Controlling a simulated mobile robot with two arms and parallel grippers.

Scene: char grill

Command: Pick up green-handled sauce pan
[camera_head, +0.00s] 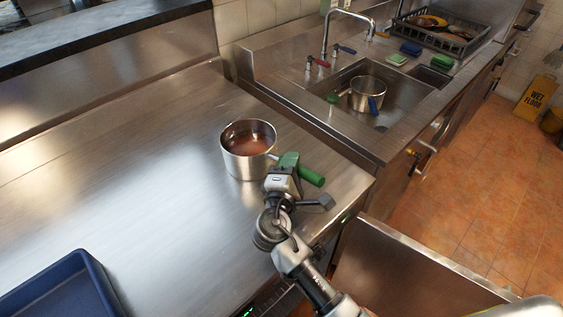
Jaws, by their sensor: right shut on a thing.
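The green-handled sauce pan (245,165) is upright at the right part of the steel counter, with reddish-brown contents inside. Its green handle (313,178) points to the lower right. My right gripper (288,163) is shut on the handle, partly covering it. I cannot tell whether the pan's base touches the counter. My left gripper is not in view.
A blue tray (62,296) lies at the lower left. A sink (405,88) at the upper right holds another pan (367,94) with a blue handle. A black dish rack (440,35) stands behind it. The counter's middle (150,180) is clear.

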